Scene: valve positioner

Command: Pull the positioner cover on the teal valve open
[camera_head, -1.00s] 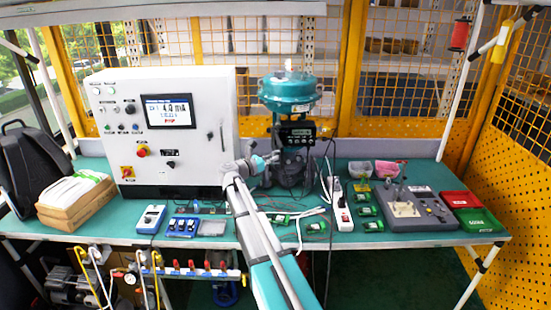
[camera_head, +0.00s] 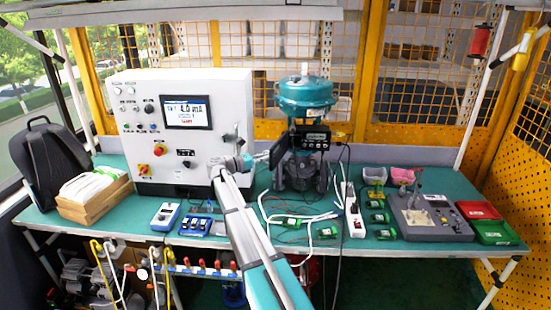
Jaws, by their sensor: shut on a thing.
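The teal valve (camera_head: 305,92) stands upright on the bench, with its round teal actuator on top. The black positioner (camera_head: 315,138), with a small lit display, is on its front. The dark positioner cover (camera_head: 279,149) is swung out to the left of the positioner and seen at a steep angle. My gripper (camera_head: 264,157) is at the cover's left edge, shut on it. The fingertips are small here and partly hidden by the arm and cover.
A white control cabinet (camera_head: 150,125) stands close to the left of my arm. A white power strip (camera_head: 354,212), cables and green terminal blocks (camera_head: 327,232) lie in front of the valve. A grey test unit (camera_head: 428,218) is at the right.

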